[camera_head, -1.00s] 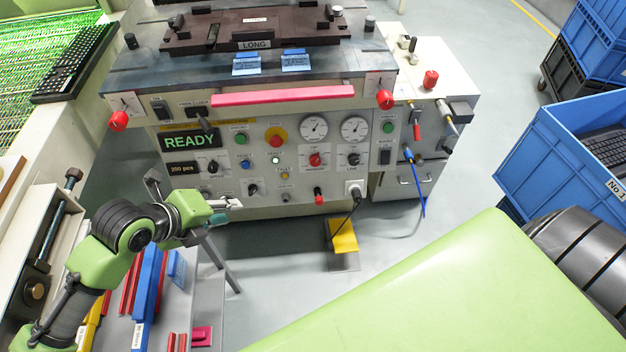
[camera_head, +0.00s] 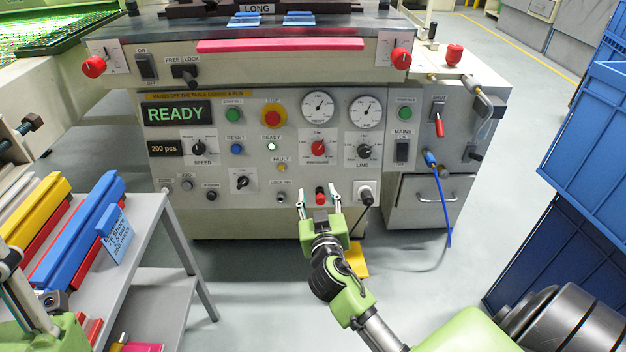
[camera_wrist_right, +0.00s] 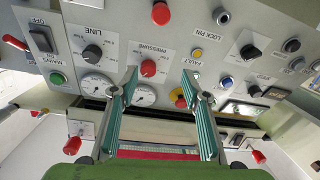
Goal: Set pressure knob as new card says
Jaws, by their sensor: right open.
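The red pressure knob (camera_head: 319,148) is on the machine's front panel, below the two gauges; it also shows in the right wrist view (camera_wrist_right: 148,68). My right gripper (camera_head: 319,197) is open and empty in front of the panel, below the pressure knob. In the wrist view its fingers (camera_wrist_right: 163,76) point up at the panel, and the knob appears between the tips, apart from them. A blue card (camera_head: 117,237) stands by the bars at left, its writing too small to read surely. Parts of my left arm show at the lower left edge; its jaw state is unclear.
The black line knob (camera_head: 364,151) is just right of the pressure knob. A red-capped knob (camera_head: 320,196) is below it, behind my fingers. A red stop button (camera_head: 273,115) is upper left. A grey shelf (camera_head: 150,215) with colored bars stands left; blue crates (camera_head: 590,150) stand right.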

